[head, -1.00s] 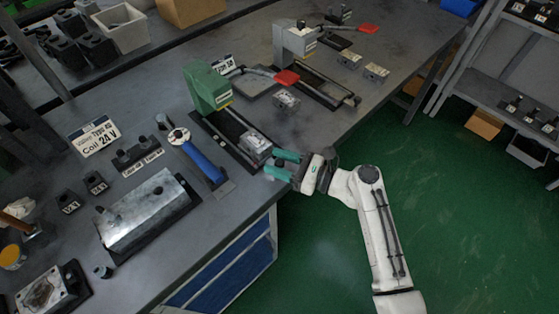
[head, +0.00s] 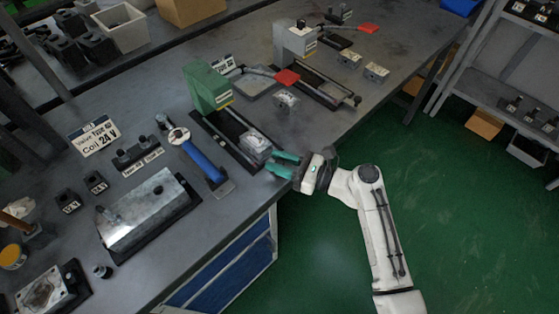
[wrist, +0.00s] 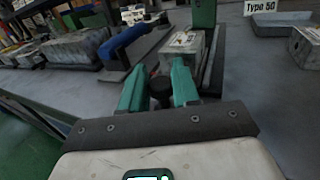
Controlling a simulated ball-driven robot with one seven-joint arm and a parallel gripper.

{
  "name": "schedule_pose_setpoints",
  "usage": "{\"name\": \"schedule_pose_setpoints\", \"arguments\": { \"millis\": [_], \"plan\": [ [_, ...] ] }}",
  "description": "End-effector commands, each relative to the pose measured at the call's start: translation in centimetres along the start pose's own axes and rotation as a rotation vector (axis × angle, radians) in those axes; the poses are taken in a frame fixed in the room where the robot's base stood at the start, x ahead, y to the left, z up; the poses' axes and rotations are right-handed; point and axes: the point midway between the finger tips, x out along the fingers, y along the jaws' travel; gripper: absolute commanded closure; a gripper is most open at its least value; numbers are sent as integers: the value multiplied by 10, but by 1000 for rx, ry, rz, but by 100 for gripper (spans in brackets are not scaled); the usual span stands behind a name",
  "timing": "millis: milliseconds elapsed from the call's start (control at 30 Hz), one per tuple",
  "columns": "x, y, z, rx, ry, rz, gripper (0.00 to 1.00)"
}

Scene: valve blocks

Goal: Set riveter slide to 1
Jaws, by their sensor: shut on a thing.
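The green riveter (head: 208,88) stands on the bench with a red-ended lever (head: 287,77). Its dark slide rail (head: 225,124) runs toward the bench's front edge. A grey metal valve block (head: 256,144) sits at the near end of the rail; in the wrist view the block (wrist: 181,50) is just beyond my fingers. My gripper (head: 276,163) is at the rail's near end, at the bench edge. In the wrist view its teal fingers are shut on a dark round knob (wrist: 160,89) in front of the block. The slide's number marks are too small to read.
A blue-handled tool (head: 198,158) and a large metal block (head: 148,210) lie left of the rail. A second, grey machine (head: 293,42) with its own rail stands farther back.

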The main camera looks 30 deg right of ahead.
Motion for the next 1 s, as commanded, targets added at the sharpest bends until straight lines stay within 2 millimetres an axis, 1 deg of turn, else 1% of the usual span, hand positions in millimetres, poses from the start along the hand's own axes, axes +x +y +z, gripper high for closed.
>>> {"name": "schedule_pose_setpoints", "arguments": {
  "millis": [67,133,300,400,500,600,867,900,1000],
  "plan": [
    [3,-1,0,-2,0,0,100],
    [11,-5,1,-3,-2,2,100],
    [46,-19,0,-3,-2,2,100],
    [62,-26,0,-4,-2,2,100],
    [73,-31,0,-4,-1,0,100],
    [76,-32,0,-2,-1,-1,100],
    [76,-32,2,-2,-3,-1,100],
    [76,-32,2,-2,-3,-1,69],
    [76,-32,2,-2,-3,-1,59]
  ]
}}
